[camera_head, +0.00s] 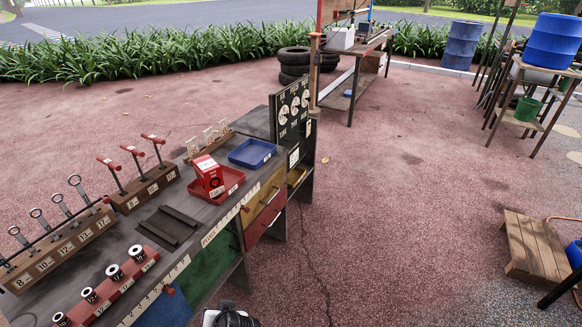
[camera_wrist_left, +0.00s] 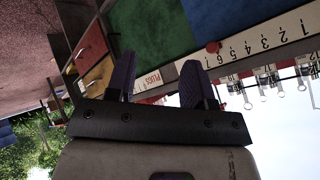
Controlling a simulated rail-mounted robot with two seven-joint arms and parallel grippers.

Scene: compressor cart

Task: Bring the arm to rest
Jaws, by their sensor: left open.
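My left gripper (camera_wrist_left: 158,75) shows in the left wrist view with two purple-padded fingers apart and nothing between them. That view is upside down. The gripper hangs in front of the workbench, near its coloured front panels and the white numbered strip (camera_wrist_left: 270,38) marked PLUGS. The workbench (camera_head: 100,262) fills the left of the head view, with the same strip (camera_head: 200,247) along its front edge. I cannot make out the left gripper's fingers in the head view. My right gripper is in neither view.
The bench holds ring-ended tools in a numbered rack (camera_head: 62,243), red-handled tools (camera_head: 133,150), a red box (camera_head: 208,176) in a red tray (camera_head: 232,180), and a blue tray (camera_head: 252,153). A wooden pallet (camera_head: 537,245) stands at right. The reddish floor between is clear.

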